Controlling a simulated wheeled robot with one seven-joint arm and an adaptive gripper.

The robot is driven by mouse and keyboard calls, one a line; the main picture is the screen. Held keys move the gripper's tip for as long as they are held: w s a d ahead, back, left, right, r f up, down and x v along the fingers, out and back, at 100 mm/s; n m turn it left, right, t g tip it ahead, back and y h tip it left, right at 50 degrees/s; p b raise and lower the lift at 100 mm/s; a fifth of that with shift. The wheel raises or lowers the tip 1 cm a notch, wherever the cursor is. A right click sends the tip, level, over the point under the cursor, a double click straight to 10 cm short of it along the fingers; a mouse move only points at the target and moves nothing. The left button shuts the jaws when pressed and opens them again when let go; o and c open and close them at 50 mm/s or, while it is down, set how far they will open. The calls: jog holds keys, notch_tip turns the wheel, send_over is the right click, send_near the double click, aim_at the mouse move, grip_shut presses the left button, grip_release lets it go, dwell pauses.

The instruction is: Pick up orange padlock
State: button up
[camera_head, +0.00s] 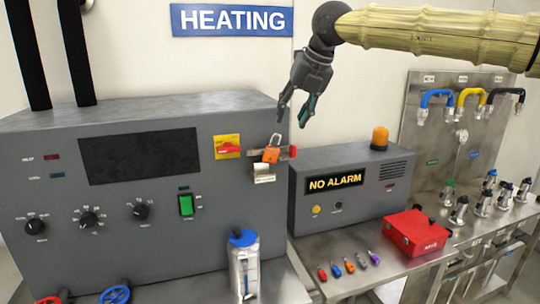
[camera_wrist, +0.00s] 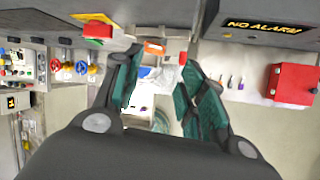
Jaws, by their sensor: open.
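The orange padlock (camera_head: 271,154) hangs at a red lever piece on the right front of the grey heating panel, above a small labelled bracket. In the wrist view an orange shape that looks like the padlock (camera_wrist: 154,47) shows just beyond the fingertips, between them. My gripper (camera_head: 293,114) is open and empty, fingers pointing down, above and to the right of the padlock and apart from it in the head view. It also shows in the wrist view (camera_wrist: 157,66) with teal finger pads spread.
A red switch on a yellow plate (camera_head: 228,146) is left of the padlock. The NO ALARM box (camera_head: 345,190) with an orange beacon (camera_head: 380,138) stands to the right. A red box (camera_head: 417,232) and several small coloured padlocks lie on the metal table (camera_head: 350,282).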

jog(key=p, duration=0.2)
send_over(275, 149)
jog(key=s+d, duration=0.2)
notch_tip(275, 149, down, 4)
jog(key=shift+p+x, duration=1.35)
jog(key=shift+x, duration=1.75)
jog(key=shift+d, duration=0.1)
jog(key=shift+c, duration=0.5)
jog(key=c, duration=0.5)
jog(key=shift+c, duration=0.4)
jog(key=shift+r, duration=0.1)
